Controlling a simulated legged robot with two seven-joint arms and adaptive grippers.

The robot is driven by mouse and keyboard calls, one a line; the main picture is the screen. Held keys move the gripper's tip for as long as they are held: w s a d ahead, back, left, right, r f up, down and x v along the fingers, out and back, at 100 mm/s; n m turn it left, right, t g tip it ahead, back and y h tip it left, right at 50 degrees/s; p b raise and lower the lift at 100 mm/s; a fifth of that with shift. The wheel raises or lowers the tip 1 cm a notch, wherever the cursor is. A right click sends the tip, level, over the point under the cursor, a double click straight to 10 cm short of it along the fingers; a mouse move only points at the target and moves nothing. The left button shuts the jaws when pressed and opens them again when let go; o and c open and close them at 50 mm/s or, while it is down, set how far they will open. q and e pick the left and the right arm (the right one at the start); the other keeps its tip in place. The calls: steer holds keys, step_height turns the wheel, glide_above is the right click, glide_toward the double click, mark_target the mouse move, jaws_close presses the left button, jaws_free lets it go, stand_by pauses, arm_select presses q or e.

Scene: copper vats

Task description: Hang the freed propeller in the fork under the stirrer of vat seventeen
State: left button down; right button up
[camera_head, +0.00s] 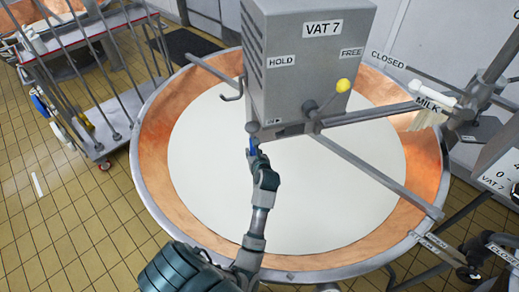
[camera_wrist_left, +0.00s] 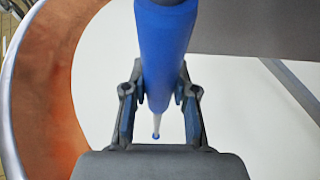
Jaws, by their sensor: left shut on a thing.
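My left gripper (camera_head: 254,151) reaches over the vat to just below the lower left corner of the grey stirrer box (camera_head: 305,75). It is shut on a blue cylinder-shaped grip (camera_wrist_left: 166,45), which stands between its fingers in the left wrist view. A thin pale rod with a small blue tip shows below the grip. I cannot tell whether the grip joins the box. The box reads VAT 7, not seventeen. A lever with a yellow knob (camera_head: 343,86) points towards the FREE label (camera_head: 352,52), away from HOLD. I make out no propeller or fork. My right gripper is not in view.
The copper vat (camera_head: 157,165) is full of white liquid. Metal bars (camera_head: 375,172) cross its right side. A hook (camera_head: 232,97) sticks out left of the box. A barred trolley (camera_head: 105,128) stands at left; pipes and a MILK valve (camera_head: 440,103) are at right.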

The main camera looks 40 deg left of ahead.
arm_select(q)
steer(key=shift+s+a+r, duration=0.15)
steer(key=shift+s+a, duration=0.25)
steer(key=shift+s, duration=0.2)
steer(key=s+a+r+p, duration=0.3)
steer(key=s+r+p, duration=0.1)
steer(key=r+p, duration=0.3)
steer(key=shift+r+p, duration=0.3)
steer(key=shift+p, duration=0.65)
steer(key=shift+d, duration=0.1)
steer(key=s+r, duration=0.3)
steer(key=r, duration=0.7)
steer(key=shift+s, duration=0.35)
